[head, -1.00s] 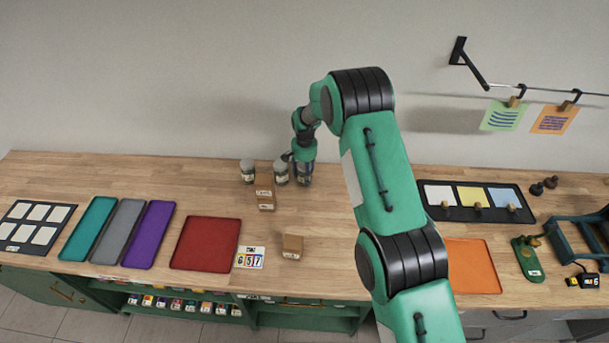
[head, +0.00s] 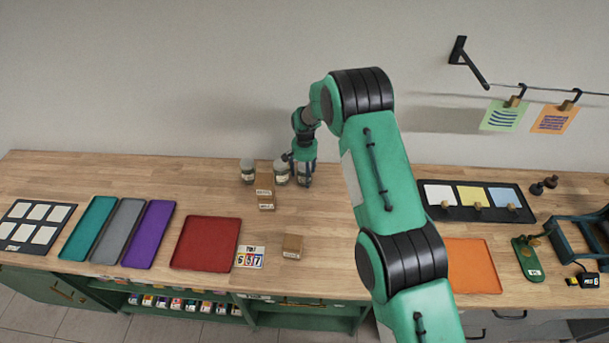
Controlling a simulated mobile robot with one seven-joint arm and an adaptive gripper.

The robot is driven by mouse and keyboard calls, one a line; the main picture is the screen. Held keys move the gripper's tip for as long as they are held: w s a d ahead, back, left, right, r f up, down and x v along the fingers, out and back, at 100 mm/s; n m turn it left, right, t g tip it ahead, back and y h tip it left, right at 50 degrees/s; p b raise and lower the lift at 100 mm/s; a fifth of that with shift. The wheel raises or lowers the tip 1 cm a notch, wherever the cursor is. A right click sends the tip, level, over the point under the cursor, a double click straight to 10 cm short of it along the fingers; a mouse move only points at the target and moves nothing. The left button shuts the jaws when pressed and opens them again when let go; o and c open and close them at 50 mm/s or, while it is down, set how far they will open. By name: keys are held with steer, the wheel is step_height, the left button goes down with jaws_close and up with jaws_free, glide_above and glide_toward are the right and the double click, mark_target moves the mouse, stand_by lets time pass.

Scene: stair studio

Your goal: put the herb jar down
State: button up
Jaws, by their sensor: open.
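Two small glass jars with grey lids and pale labels stand upright at the back of the wooden counter: the left jar (head: 247,172) and the right jar (head: 281,173). My gripper (head: 304,182) is open and points down at the counter, just right of the right jar. I cannot tell whether it touches that jar. The space between its fingers is small and dark in this view, so I cannot tell whether a herb jar stands there. No label is readable as herbs.
A small brown labelled block (head: 265,200) stands in front of the jars, and a brown box (head: 292,246) nearer the front edge. A red tray (head: 205,244) and a number card (head: 249,257) lie to the left. The counter (head: 325,215) right of the blocks is clear.

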step_height(320, 180, up, 12)
steer(key=shift+r, duration=0.1)
stand_by(0.6)
stand_by(0.8)
steer(key=shift+r, duration=0.2)
steer(key=s+d+r+t, duration=0.1)
steer(key=s+d+r, duration=0.5)
steer(key=r, duration=0.5)
steer(key=s+d+r+n+t, duration=0.1)
steer(key=s+d+r, duration=0.5)
steer(key=r, duration=0.5)
steer(key=s+d+r+t, duration=0.1)
steer(key=s+d+r, duration=0.3)
steer(key=s+r, duration=0.55)
steer(key=s+d+r+t, duration=0.1)
steer(key=s+d+r, duration=0.25)
steer(key=s, duration=0.35)
steer(key=s+d+r, duration=0.3)
steer(key=s+r, duration=0.2)
steer(key=s, duration=0.2)
steer(key=s+d+f, duration=0.1)
steer(key=s+d, duration=0.1)
steer(key=s, duration=0.7)
steer(key=s+d+f+n+t, duration=0.1)
steer(key=s+d, duration=0.1)
steer(key=s, duration=0.7)
steer(key=shift+s+f+n+t, duration=0.15)
steer(key=shift+f+n+t, duration=0.1)
steer(key=shift+n+t, duration=0.05)
